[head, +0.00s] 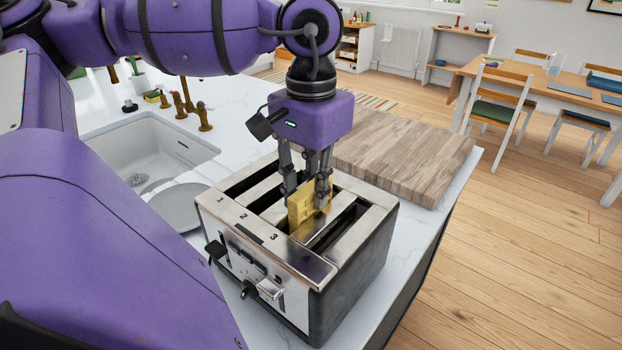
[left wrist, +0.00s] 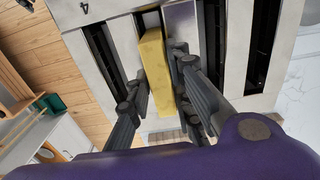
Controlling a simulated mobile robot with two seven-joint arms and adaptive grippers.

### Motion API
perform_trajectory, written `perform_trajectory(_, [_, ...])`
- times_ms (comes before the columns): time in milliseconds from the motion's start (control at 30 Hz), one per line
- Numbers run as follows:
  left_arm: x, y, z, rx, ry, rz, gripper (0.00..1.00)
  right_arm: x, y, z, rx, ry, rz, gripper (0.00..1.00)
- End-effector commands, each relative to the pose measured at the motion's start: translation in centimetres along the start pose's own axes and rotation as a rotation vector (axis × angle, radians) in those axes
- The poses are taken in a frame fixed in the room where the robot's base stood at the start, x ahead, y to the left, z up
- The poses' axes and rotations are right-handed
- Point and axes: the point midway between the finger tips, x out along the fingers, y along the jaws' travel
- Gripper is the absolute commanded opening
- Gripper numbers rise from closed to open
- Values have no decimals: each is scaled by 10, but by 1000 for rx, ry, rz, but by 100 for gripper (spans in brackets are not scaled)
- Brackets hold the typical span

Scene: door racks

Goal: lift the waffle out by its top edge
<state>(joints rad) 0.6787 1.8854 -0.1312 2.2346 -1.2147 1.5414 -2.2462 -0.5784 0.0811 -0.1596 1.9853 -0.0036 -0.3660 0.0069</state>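The yellow waffle (head: 299,212) stands upright in a slot of the steel and black toaster (head: 352,275), with its upper part above the toaster's top. In the left wrist view the waffle (left wrist: 156,72) shows as a thick yellow strip between the two fingers. My left gripper (head: 306,197) points down from above with one finger on each broad side of the waffle's top. Its fingers (left wrist: 160,82) appear to press on the waffle from both sides. The waffle's lower part is hidden in the slot. My right gripper is not in view.
A wooden board (head: 400,155) lies behind the toaster. A grey plate (head: 181,205) and a sink (head: 140,150) are to its left. The counter ends to the right of the toaster, with open floor beyond. A dining table and chairs stand far off.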

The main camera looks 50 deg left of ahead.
Motion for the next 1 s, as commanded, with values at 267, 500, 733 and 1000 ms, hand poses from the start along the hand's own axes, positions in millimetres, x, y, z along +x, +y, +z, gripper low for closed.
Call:
perform_trajectory(267, [0, 0, 0, 0, 0, 0, 0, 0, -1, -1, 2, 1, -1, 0])
perform_trajectory(500, [-4, 0, 0, 0, 1, 0, 0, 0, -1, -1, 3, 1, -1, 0])
perform_trajectory(733, [-28, 0, -1, -1, 4, 1, 0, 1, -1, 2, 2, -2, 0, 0])
perform_trajectory(1000, [-83, 1, 37, 0, 19, 1, 0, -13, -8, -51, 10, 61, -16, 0])
